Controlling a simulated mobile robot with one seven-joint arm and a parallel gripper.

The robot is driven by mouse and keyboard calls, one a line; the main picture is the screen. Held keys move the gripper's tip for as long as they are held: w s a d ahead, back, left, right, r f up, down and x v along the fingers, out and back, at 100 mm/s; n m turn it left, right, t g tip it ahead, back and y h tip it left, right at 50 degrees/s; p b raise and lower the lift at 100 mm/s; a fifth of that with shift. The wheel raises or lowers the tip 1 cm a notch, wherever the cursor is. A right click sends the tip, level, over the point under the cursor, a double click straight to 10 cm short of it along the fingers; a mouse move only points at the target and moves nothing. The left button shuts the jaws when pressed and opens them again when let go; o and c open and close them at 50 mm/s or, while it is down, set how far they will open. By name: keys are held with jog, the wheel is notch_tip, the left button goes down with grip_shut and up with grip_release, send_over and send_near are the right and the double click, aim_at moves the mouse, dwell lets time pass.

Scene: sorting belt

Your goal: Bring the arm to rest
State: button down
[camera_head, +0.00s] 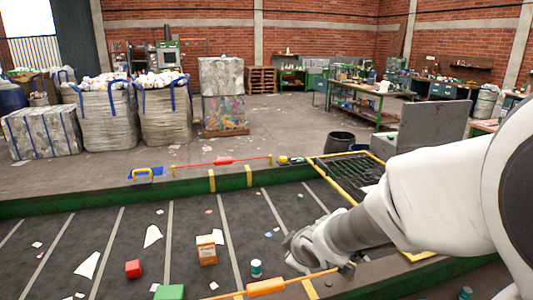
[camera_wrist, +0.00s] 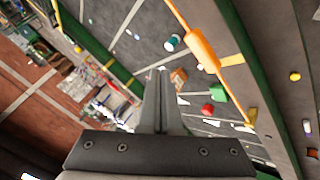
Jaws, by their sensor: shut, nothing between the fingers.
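My arm reaches in from the right in the head view, over the near right part of the belt (camera_head: 60,240). In the wrist view my gripper (camera_wrist: 161,72) points out over the belt with its two fingers together and nothing between them. Its fingertips cannot be made out clearly in the head view. All stand apart from my gripper.
An orange pull-cord handle (camera_head: 266,287) runs along the belt's near edge, close to my arm. A yellow-edged grate (camera_head: 345,172) lies at the belt's right end. A grey panel (camera_head: 433,124) stands beyond it. Filled bulk bags (camera_head: 108,115) stand at the back left.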

jog(key=s+d+r+m+h, duration=0.3)
jog(key=s+d+r+m, duration=0.35)
jog(key=s, duration=0.25)
jog(key=s+r+m+g, duration=0.1)
jog(key=s+m, duration=0.1)
jog(key=s, duration=0.4)
jog(key=s+d+r+m+g+y, duration=0.1)
jog(key=s+r+m, duration=0.1)
jog(key=s, duration=0.5)
jog(key=shift+s+d+r+m+g, duration=0.2)
jog(key=shift+d+r+m+g, duration=0.15)
jog(key=shift+m, duration=0.3)
jog(key=shift+a, duration=0.15)
